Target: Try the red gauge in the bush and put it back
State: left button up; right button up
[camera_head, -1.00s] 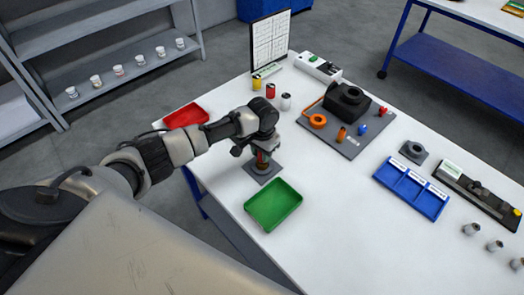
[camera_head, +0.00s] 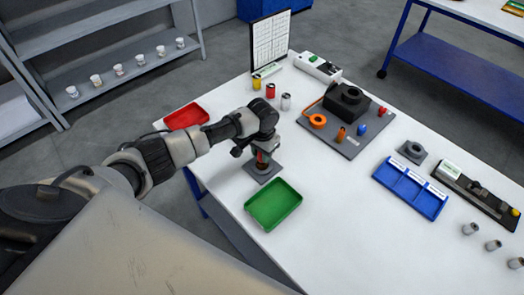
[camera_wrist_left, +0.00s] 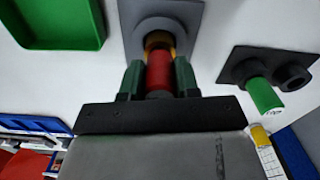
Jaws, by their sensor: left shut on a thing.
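My left gripper (camera_head: 262,154) is shut on the red gauge (camera_wrist_left: 158,72), a red cylinder between its two green fingers in the left wrist view. My right gripper is not in view.
A green tray (camera_head: 273,205) lies close in front of the grey plate, and a red tray (camera_head: 186,117) lies to the left. Several small containers, a black fixture (camera_head: 348,98) and a blue divided tray (camera_head: 411,187) stand farther right. The table between is clear.

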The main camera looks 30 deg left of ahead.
pick_arm(q)
jog(key=shift+p, duration=0.35)
dwell(0.4)
jog(key=shift+f, duration=0.55)
dwell(1.4)
jog(key=shift+r, duration=0.15)
jog(key=shift+r+p, duration=3)
jog(key=shift+r, duration=0.7)
